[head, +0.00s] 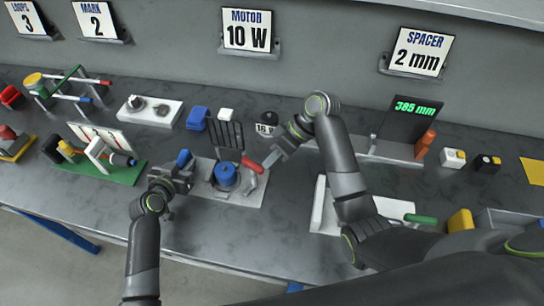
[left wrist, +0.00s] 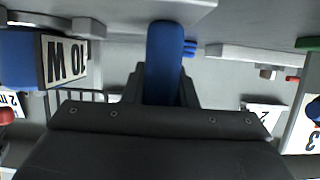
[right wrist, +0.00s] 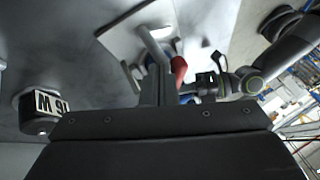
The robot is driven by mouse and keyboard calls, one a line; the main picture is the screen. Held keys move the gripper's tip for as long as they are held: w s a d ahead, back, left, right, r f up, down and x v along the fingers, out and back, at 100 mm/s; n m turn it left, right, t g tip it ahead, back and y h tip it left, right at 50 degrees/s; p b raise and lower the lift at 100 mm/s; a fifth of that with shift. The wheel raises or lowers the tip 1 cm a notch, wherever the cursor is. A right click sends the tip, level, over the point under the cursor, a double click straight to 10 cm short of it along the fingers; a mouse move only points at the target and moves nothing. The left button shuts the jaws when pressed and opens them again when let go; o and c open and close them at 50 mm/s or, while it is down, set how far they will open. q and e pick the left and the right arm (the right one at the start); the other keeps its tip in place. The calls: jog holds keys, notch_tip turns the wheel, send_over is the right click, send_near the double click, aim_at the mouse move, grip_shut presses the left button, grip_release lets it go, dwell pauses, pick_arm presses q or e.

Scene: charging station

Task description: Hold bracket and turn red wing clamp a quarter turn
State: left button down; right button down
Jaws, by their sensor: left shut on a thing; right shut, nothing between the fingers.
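The bracket's blue handle (head: 183,157) stands upright at the left of a grey plate (head: 245,197). My left gripper (head: 178,178) is shut on this handle, which also shows between the fingers in the left wrist view (left wrist: 165,60). The red wing clamp (head: 252,165) is at the right of the plate, beside a blue round part (head: 225,175). My right gripper (head: 268,161) is shut and empty, with its tips close to the clamp's right end. The red clamp also shows just beyond the fingers in the right wrist view (right wrist: 180,69). I cannot tell whether they touch.
A black finned rack (head: 226,138) stands behind the blue round part. A black weight (head: 267,122) is behind my right gripper. A green board with a white frame (head: 112,172) is to the left. A white tray (head: 319,205) lies right of the plate.

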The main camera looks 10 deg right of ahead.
aim_at(262, 174)
jog(key=shift+s+m+t, duration=0.15)
jog(key=shift+m+t, duration=0.25)
jog(key=shift+m, duration=0.3)
jog(key=shift+s+a+m+t, duration=0.1)
jog(key=shift+s+m+t, duration=0.15)
jog(key=shift+m+t, duration=0.5)
jog(key=shift+s+m, duration=0.15)
jog(key=shift+m, duration=0.4)
jog(key=shift+s+a+m+t+h, duration=0.2)
jog(key=shift+s+m+t, duration=0.15)
jog(key=shift+m, duration=0.2)
jog(key=shift+s+a+m+t+h, duration=0.1)
jog(key=shift+s+m+t+h, duration=0.1)
jog(key=shift+m+t, duration=0.3)
jog(key=shift+s+a, duration=0.35)
jog(key=shift+s, duration=0.25)
jog(key=shift+s+a, duration=0.1)
jog(key=shift+s, duration=0.05)
